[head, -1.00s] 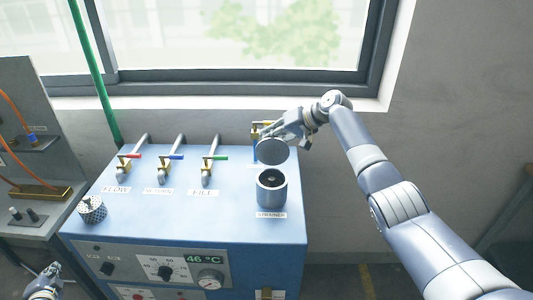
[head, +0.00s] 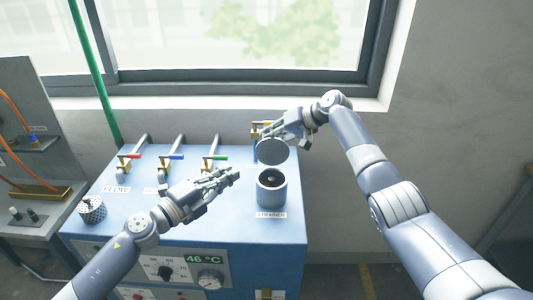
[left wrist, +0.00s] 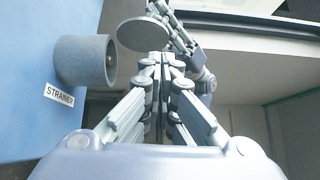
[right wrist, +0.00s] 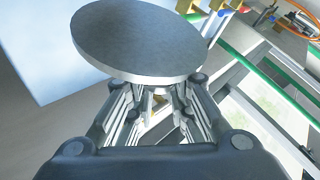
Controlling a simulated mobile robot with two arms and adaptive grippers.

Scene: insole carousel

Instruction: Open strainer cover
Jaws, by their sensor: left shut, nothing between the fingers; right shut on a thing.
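The strainer cover (head: 272,151) is a round grey disc, held tilted above and behind the strainer housing. It also shows large in the right wrist view (right wrist: 140,38) and at the top of the left wrist view (left wrist: 143,33). My right gripper (head: 285,140) is shut on the cover. The strainer housing (head: 271,194) is a grey cylinder with an open top, and the cover is apart from it. The housing also shows in the left wrist view (left wrist: 83,61). My left gripper (head: 232,174) is shut and empty, just left of the housing.
A STRAINER label (head: 271,214) sits in front of the housing. Several valves with coloured handles (head: 213,158) stand on the blue cabinet (head: 290,230). A window (head: 240,40) and wall are behind.

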